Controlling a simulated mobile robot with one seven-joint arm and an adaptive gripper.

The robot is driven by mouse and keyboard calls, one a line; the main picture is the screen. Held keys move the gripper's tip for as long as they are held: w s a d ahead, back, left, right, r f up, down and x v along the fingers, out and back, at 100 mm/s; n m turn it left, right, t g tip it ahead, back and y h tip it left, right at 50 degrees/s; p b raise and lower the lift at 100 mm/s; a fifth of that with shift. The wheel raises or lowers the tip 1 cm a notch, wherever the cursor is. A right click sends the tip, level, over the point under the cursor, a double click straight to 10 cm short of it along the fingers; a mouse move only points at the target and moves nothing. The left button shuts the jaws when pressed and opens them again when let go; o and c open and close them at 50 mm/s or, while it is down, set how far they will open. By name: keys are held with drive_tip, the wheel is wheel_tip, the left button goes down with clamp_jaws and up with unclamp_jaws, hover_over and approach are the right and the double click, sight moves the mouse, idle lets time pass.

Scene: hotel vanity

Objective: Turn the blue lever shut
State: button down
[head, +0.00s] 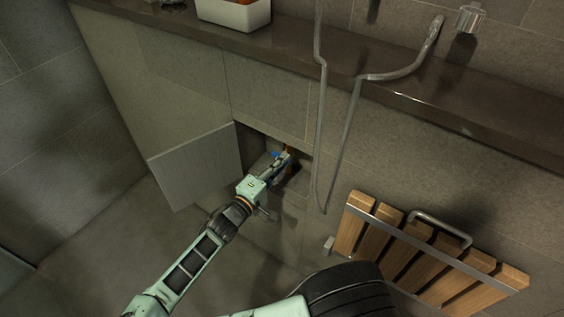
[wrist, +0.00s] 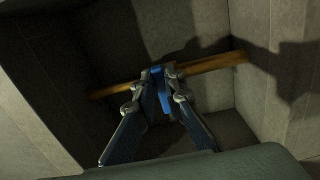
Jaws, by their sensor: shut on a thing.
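The blue lever (wrist: 161,88) shows in the wrist view in front of a horizontal brass-coloured pipe (wrist: 213,63) inside a recess in the wall. My gripper (wrist: 159,97) has its two fingers closed in on the lever from both sides. The fingers hide part of the lever. In the head view a small bit of the blue lever (head: 275,154) shows at the opening, beside my gripper (head: 284,160), which reaches into the recess. The lever's exact angle to the pipe is hard to tell.
A grey cabinet door (head: 197,165) hangs open to the left of the recess. A slatted wooden seat (head: 425,250) is on the right. A shower hose (head: 322,120) hangs near the opening's right side. A dark ledge (head: 300,62) runs above, with a white box (head: 234,14) on it.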

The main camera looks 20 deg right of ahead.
idle(0.3)
drive_tip(key=c, duration=2)
unclamp_jaws()
drive_tip(key=v, duration=1.2)
drive_tip(key=shift+f, duration=0.1)
